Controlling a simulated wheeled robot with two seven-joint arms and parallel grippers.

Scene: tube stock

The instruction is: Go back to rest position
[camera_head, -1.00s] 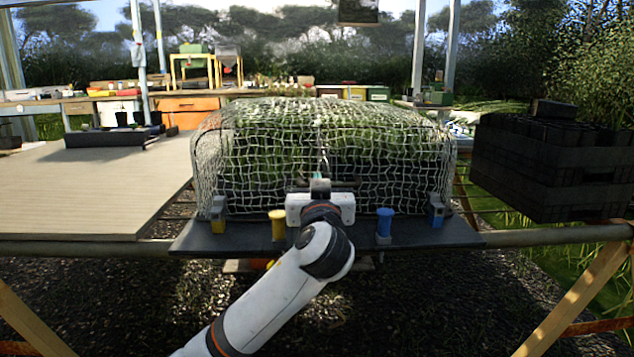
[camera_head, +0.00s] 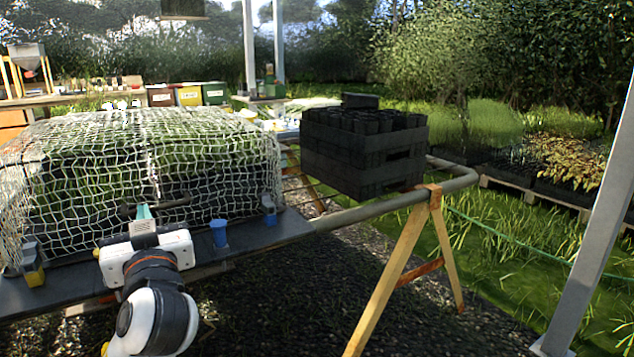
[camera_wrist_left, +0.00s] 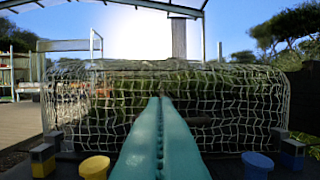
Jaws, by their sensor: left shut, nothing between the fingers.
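My left gripper (camera_head: 144,212) reaches forward in the head view, close in front of a net-covered tray of green plants (camera_head: 90,150). In the left wrist view its two teal fingers (camera_wrist_left: 160,125) lie together, shut and empty, pointing at the net. Whether the fingertips touch the net I cannot tell. My right gripper is not in view.
A blue peg (camera_head: 219,234) stands on the dark board (camera_head: 270,232) before the net. A yellow peg (camera_wrist_left: 94,167) shows in the wrist view. A black crate of pots (camera_head: 360,160) stands to the right on the rail, above a wooden trestle (camera_head: 395,270).

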